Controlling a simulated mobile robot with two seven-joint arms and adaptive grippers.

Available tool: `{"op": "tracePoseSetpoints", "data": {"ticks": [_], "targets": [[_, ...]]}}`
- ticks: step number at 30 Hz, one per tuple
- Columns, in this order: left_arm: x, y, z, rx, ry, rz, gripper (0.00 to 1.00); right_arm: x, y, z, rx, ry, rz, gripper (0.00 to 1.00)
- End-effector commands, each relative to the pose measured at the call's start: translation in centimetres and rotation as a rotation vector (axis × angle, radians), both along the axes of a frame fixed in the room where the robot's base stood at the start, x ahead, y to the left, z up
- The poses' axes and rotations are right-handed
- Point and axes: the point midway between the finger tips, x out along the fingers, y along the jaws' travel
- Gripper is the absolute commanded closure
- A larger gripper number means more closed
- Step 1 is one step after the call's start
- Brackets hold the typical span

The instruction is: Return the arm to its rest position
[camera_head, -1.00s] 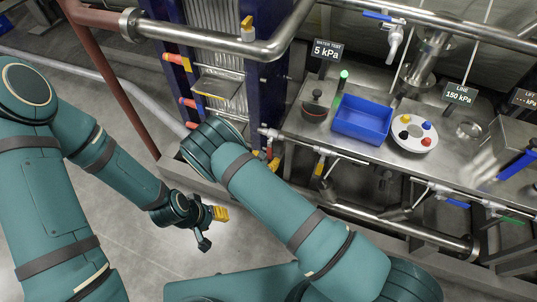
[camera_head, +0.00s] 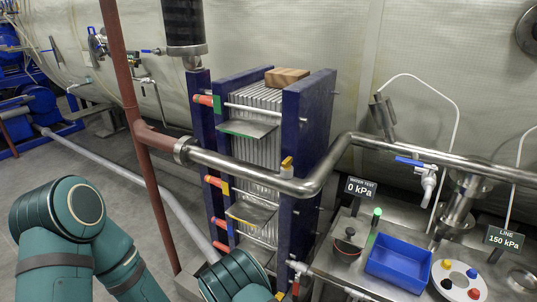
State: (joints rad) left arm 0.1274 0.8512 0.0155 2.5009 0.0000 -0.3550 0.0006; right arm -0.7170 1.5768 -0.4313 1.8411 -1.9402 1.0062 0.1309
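My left arm (camera_head: 70,215) comes in at the lower left, with its upper joint and part of the links below it in view. Its gripper is out of the frame. A joint of my other arm (camera_head: 235,277) shows at the bottom edge, in front of the foot of the blue plate stack. The rest of that arm and its gripper are out of the frame. I cannot tell the full pose of either arm.
The blue-ended plate stack (camera_head: 318,140) stands behind my arms, with a steel pipe (camera_head: 240,168) across its front. A red-brown post (camera_head: 133,110) rises beside it. The steel bench at right carries a blue tray (camera_head: 399,262), a round white disc (camera_head: 459,283) and a "0 kPa" sign (camera_head: 361,188).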

Motion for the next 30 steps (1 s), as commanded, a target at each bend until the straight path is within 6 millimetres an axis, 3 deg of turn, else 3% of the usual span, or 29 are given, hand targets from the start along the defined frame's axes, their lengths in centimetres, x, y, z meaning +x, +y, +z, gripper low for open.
{"op": "tracePoseSetpoints", "data": {"ticks": [4,7,11,15,18,23,30], "targets": [[0.0,0.0,0.0,0.000,0.000,0.000,0.53,-4.8,-4.5,-1.7,0.126,0.139,-0.295,0.47],[0.0,0.0,0.0,0.000,0.000,0.000,0.53,-10.3,-6.7,-3.0,0.279,0.263,-0.586,0.47],[0.0,0.0,0.0,0.000,0.000,0.000,0.53,-17.0,-6.5,-3.5,0.512,0.385,-0.954,0.47],[0.0,0.0,0.0,0.000,0.000,0.000,0.53,-21.7,-3.8,-2.5,0.790,0.446,-1.328,0.47],[0.0,0.0,0.0,0.000,0.000,0.000,0.53,-23.2,-1.6,-1.0,0.997,0.437,-1.580,0.47],[0.0,0.0,0.0,0.000,0.000,0.000,0.53,-22.4,0.8,2.0,1.330,0.307,-1.945,0.47],[0.0,0.0,0.0,0.000,0.000,0.000,0.53,-19.5,-0.5,5.4,1.668,-0.043,-2.285,0.47]]}}
